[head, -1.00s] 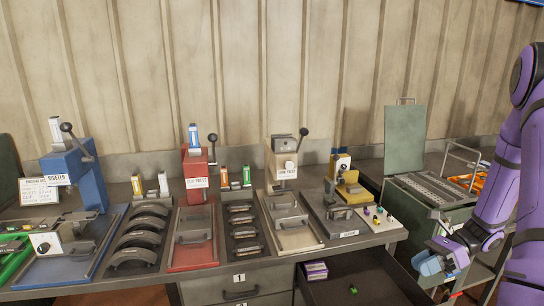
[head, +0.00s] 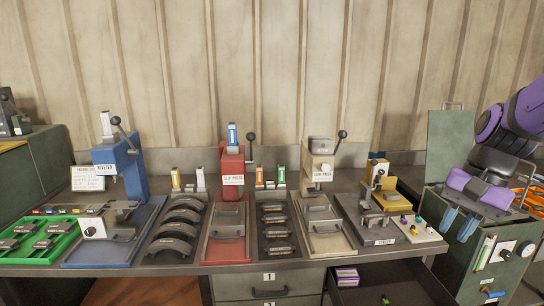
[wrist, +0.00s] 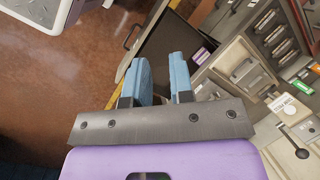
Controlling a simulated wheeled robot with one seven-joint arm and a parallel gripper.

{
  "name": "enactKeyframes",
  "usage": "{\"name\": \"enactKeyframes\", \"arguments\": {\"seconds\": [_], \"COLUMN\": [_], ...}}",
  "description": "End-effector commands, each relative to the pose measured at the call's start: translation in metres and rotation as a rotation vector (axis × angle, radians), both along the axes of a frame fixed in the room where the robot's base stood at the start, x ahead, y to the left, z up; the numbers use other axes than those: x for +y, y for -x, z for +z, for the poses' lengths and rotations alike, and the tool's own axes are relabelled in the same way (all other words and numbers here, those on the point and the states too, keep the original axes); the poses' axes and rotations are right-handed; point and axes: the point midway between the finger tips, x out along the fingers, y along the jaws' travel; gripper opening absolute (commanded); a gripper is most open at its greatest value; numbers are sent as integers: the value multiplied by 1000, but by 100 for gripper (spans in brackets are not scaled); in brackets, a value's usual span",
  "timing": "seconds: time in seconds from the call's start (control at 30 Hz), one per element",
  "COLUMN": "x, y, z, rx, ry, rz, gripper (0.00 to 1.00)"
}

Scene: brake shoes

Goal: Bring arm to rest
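My gripper (head: 460,223) has blue fingers and hangs at the right end of the bench in the head view, in front of the green cabinet. In the wrist view my gripper (wrist: 160,82) shows its two blue fingers apart, with nothing between them. It is open and empty. My purple arm reaches in from the right edge of the head view, bent with the gripper pointing down. The open drawer (head: 400,285) lies left of and below the fingers in the head view.
The bench carries a blue riveter (head: 125,165), a red clip press (head: 231,170), a lining press (head: 321,175) and a green tray (head: 65,247) of parts. A green cabinet (head: 505,275) with knobs stands at right. Bare brown floor (wrist: 50,85) shows in the wrist view.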

Motion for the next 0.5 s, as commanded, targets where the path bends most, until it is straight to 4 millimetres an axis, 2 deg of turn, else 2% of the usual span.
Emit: {"name": "enactKeyframes", "arguments": {"seconds": [0.1,0.5], "x": [14,42], "y": [15,66], "z": [20,69], "rx": [-107,-452], "ry": [78,328], "rz": [121,497], "gripper": [22,22]}}
